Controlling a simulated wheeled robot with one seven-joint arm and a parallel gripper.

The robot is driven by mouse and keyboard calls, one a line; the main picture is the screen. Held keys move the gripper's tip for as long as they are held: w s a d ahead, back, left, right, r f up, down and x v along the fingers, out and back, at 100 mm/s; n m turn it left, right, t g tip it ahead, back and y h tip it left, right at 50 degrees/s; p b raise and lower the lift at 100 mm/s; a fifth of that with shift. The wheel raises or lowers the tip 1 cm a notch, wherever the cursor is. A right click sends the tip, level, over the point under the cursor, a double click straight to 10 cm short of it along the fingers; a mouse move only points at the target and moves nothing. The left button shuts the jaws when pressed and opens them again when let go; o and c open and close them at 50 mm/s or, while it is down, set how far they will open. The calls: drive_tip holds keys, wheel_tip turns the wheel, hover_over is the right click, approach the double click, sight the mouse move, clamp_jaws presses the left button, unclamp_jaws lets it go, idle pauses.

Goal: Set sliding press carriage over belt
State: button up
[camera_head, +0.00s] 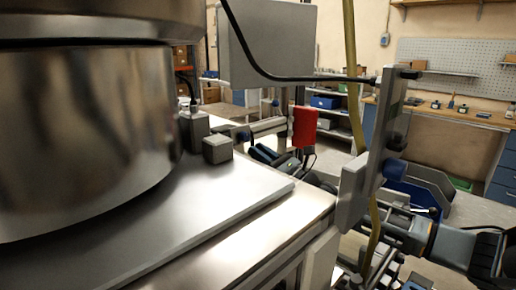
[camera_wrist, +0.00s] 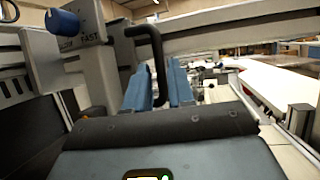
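A grey upright plate (camera_head: 378,140) with a blue knob (camera_head: 394,169) stands right of centre in the head view. The blue knob also shows in the wrist view (camera_wrist: 62,22), beside lettering that reads FAST. A bent black handle (camera_wrist: 151,42) comes off this grey body. My gripper (camera_wrist: 161,72) has its two blue fingers on either side of the handle, which fills the gap between them. In the head view my gripper (camera_head: 392,222) is low beside the plate, its fingers partly hidden. I cannot tell for sure which part is the press carriage. A pale belt-like strip (camera_wrist: 275,88) runs at right in the wrist view.
A large metal drum (camera_head: 80,130) on a steel top (camera_head: 215,210) fills the left of the head view. A yellow hose (camera_head: 352,70) and a black cable (camera_head: 290,77) hang near the plate. A workbench (camera_head: 460,117) stands at the back right.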

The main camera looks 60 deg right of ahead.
drive_tip(key=shift+w+r, duration=0.15)
drive_tip(key=shift+w, duration=0.25)
drive_tip(key=shift+c, duration=0.2)
clamp_jaws()
